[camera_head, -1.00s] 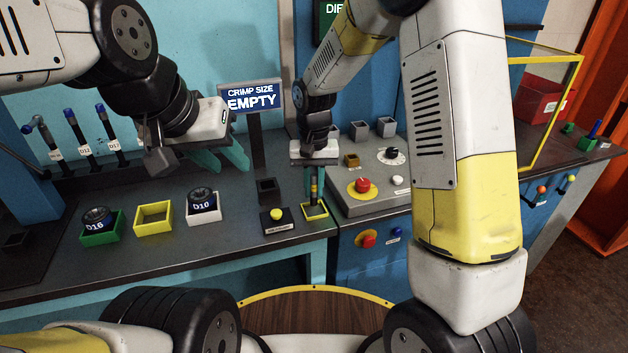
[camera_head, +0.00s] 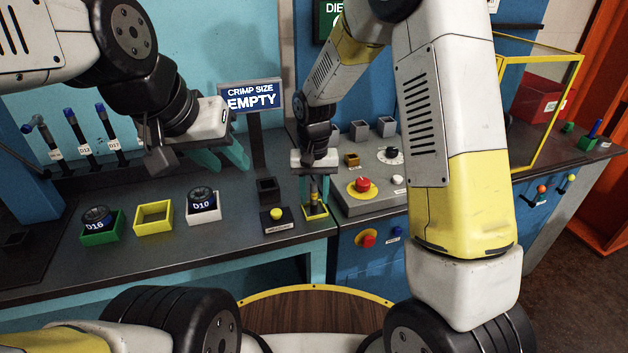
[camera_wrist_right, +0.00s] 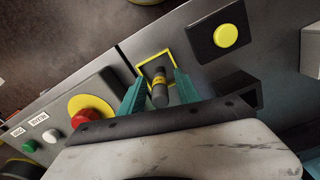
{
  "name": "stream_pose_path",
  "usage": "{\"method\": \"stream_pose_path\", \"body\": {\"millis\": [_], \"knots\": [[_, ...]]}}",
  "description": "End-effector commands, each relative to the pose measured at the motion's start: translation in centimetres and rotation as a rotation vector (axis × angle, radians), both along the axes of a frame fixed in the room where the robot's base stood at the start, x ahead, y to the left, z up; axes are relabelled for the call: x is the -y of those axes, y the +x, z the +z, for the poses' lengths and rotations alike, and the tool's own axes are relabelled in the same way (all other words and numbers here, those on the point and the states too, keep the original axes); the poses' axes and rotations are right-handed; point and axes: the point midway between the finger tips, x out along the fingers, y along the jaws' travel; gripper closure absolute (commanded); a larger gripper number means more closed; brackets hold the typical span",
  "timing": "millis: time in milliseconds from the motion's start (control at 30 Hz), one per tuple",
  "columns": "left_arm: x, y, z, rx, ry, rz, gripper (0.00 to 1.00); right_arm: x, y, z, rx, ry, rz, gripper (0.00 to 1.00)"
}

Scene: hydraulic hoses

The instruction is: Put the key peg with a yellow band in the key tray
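The key peg (camera_head: 314,193), dark with a yellow band, stands about upright in the small yellow-rimmed key tray (camera_head: 316,217) at the bench's front edge. My right gripper (camera_head: 315,202) is directly over the tray, its teal fingers apart on either side of the peg. In the right wrist view the peg (camera_wrist_right: 159,88) shows between the open fingers (camera_wrist_right: 160,84), with gaps on both sides, and the tray's yellow rim (camera_wrist_right: 153,56) lies beyond it. The peg's lower end is partly hidden. My left gripper (camera_head: 222,160) is open and empty above the bench, left of the sign post.
A yellow button box (camera_head: 277,219) sits just left of the tray, with a dark open holder (camera_head: 267,188) behind it. A control panel with a red button (camera_head: 362,185) stands close on the right. Green, yellow and white bins line the bench's left.

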Motion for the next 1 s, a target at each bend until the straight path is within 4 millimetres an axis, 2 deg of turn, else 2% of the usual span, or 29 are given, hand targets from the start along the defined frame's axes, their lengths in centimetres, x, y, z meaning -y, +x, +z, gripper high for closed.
{"method": "stream_pose_path", "body": {"millis": [167,500,767,867,1000], "knots": [[0.0,0.0,0.0,0.0,0.0,0.0,0.64,0.0,0.1,2.4,0.005,0.001,0.0,0.61],[0.0,0.0,0.0,0.0,0.0,0.0,0.64,0.0,0.1,9.5,0.005,0.002,-0.001,0.61],[0.0,0.0,0.0,0.0,0.0,0.0,0.64,0.2,-0.1,12.3,0.006,0.004,-0.001,0.61],[0.0,0.0,0.0,0.0,0.0,0.0,0.64,1.3,-0.8,13.8,0.029,0.024,-0.003,0.61],[0.0,0.0,0.0,0.0,0.0,0.0,0.64,4.4,-3.3,17.4,0.105,0.078,-0.007,0.61]]}}
